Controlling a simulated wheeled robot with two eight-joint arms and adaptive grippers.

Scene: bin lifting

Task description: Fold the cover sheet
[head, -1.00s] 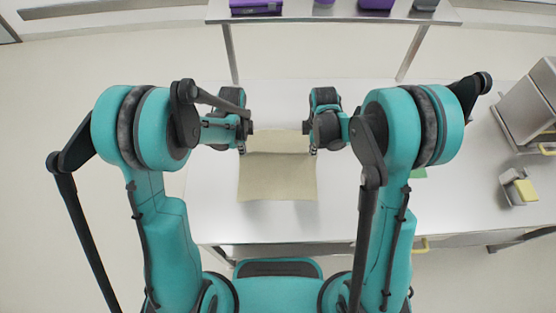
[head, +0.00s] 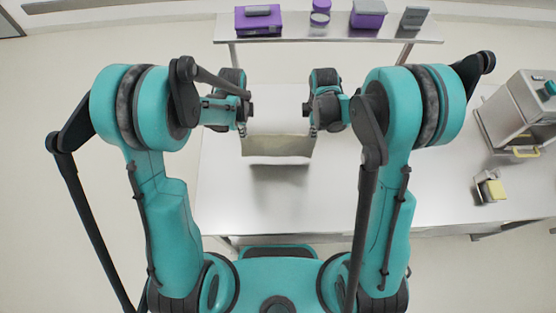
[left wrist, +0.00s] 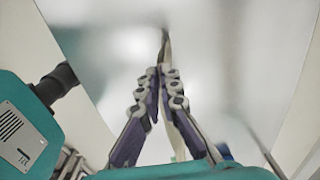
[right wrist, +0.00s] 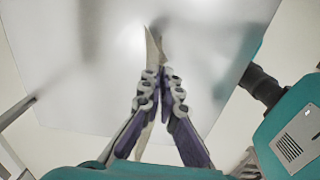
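The cover sheet (head: 277,146) is a thin beige sheet. In the head view it hangs between my two grippers as a narrow band, apart from the table, with a dark shadow below it. My left gripper (head: 243,131) is at its left edge and my right gripper (head: 313,131) is at its right edge. In the left wrist view the fingers (left wrist: 165,68) are closed together with the thin sheet edge between them. In the right wrist view the fingers (right wrist: 157,68) are also closed on a thin sheet edge. The exact lie of the sheet's far part is unclear.
The metal table (head: 270,210) is clear below and in front of the sheet. A back shelf (head: 335,32) holds a purple case (head: 258,20), a purple box (head: 368,14) and smaller items. At the right stand a metal appliance (head: 525,110) and a small holder with a yellow block (head: 495,189).

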